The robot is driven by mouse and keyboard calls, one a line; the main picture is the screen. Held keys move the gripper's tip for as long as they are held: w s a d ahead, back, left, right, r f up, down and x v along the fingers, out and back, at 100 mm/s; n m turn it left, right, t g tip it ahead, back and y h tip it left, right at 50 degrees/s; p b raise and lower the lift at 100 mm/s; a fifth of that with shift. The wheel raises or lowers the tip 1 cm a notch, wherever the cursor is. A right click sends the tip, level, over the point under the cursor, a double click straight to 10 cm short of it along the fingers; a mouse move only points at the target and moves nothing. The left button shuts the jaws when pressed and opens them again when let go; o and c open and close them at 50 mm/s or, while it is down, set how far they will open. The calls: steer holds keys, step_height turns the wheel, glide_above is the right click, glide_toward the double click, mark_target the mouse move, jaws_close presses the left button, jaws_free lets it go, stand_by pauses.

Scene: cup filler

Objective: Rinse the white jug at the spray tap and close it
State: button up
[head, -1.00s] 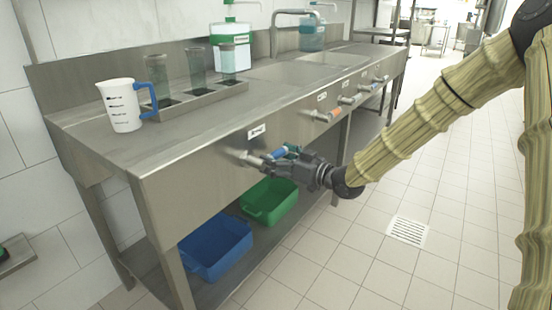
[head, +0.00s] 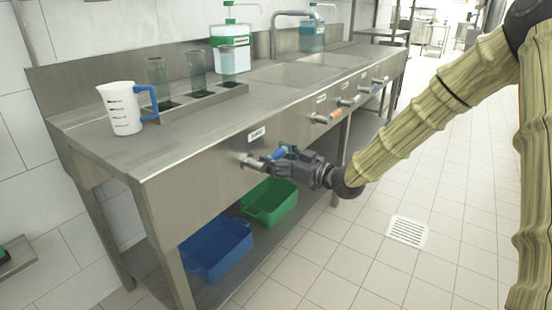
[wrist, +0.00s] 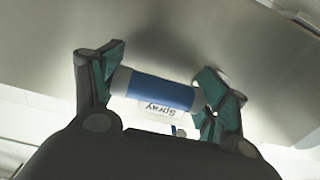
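The white jug (head: 121,108) with dark markings and a blue handle stands upright on the counter at the left in the head view. The spray tap's blue valve handle (head: 279,153) is on the counter's front panel. In the wrist view the same blue handle (wrist: 160,90) lies crosswise between my fingers, with a label reading "Spray" behind it. My gripper (wrist: 160,88) is open, its teal-padded fingers apart at either end of the handle; whether they touch it is unclear. In the head view my gripper (head: 278,160) is at the front panel, away from the jug.
Glass cylinders (head: 197,75) stand in a metal rack (head: 205,100) behind the jug. Other valves (head: 327,118) line the panel to the right. Blue (head: 218,240) and green (head: 270,212) bins sit below.

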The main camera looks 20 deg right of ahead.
steer(key=shift+o, duration=1.1)
steer(key=v, duration=1.2)
